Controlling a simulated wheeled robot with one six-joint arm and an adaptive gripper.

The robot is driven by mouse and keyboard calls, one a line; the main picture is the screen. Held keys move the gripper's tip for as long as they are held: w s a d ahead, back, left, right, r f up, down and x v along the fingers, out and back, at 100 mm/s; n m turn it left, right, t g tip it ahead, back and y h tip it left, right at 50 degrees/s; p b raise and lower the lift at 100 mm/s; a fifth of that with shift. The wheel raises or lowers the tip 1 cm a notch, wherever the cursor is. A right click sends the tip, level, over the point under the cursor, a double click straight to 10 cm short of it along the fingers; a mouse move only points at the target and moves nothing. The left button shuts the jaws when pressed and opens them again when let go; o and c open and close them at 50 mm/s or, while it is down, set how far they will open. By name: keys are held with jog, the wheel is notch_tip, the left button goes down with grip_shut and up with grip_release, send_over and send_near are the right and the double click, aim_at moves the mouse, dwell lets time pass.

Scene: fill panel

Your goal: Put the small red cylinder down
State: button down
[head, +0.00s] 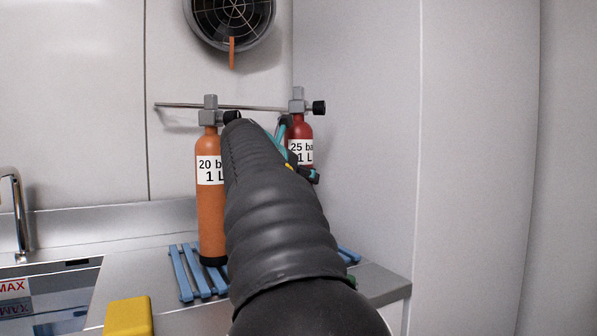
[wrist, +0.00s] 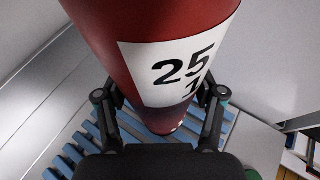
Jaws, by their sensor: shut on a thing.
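The small red cylinder (head: 300,130) has a grey valve, a black knob and a white label reading "25". It stands upright at the back right in the head view, its lower part hidden behind my arm. In the wrist view the red cylinder (wrist: 150,50) fills the middle, between the fingers of my gripper (wrist: 163,98). My gripper is shut on its body. Its base is over the blue slatted rack (wrist: 90,135); I cannot tell whether it touches. The rack (head: 187,272) also shows in the head view.
An orange cylinder (head: 211,225) labelled "20" stands on the rack, close left of my arm. A metal rod (head: 180,105) runs along the wall behind. A yellow block (head: 128,316) and a sink (head: 60,290) are at left. A tall grey panel (head: 355,120) bounds the right.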

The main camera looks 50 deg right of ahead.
jog(key=shift+f+b, duration=0.3)
jog(key=shift+f, duration=0.95)
jog(key=shift+c, duration=0.7)
grip_release()
jog(key=shift+f, duration=0.25)
jog(key=v, duration=1.2)
jog(key=shift+p, duration=0.3)
jog(key=shift+r, duration=0.15)
